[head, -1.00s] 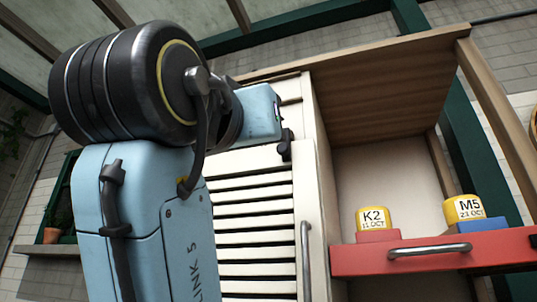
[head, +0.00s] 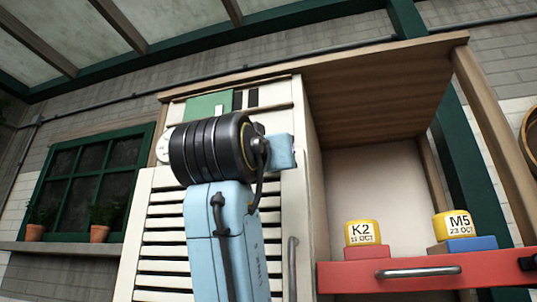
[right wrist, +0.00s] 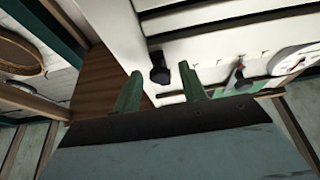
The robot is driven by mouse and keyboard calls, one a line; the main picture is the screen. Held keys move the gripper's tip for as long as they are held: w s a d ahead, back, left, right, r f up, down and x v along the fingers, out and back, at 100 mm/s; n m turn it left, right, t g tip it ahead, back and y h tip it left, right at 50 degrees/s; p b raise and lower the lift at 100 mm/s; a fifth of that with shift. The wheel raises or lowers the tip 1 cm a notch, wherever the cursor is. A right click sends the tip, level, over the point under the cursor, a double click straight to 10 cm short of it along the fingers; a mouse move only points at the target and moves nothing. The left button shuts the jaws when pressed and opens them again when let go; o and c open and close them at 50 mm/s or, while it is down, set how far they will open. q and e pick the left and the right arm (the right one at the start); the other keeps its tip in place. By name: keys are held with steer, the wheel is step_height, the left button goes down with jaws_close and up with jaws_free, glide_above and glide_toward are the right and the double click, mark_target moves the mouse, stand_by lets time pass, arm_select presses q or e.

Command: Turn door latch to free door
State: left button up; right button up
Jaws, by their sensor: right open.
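The white slatted door (head: 160,230) of the wooden cabinet is shut, with a metal handle (head: 292,268) at its right edge. My right arm crosses in front of the door, and my right gripper's blue body (head: 282,152) is at the upper right of the door; its fingers are hidden there. In the right wrist view the black latch (right wrist: 159,69) stands on the white surface. My right gripper (right wrist: 160,82) is open, its green fingers apart with the latch between or just beyond their tips. Contact cannot be told. The latch is hidden in the head view. My left gripper is out of view.
Right of the door is an open compartment with a red drawer (head: 400,279). A white dial (right wrist: 297,58) and a green card (head: 208,105) are on the cabinet's upper front. Potted plants stand left.

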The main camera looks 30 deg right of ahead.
jaws_close()
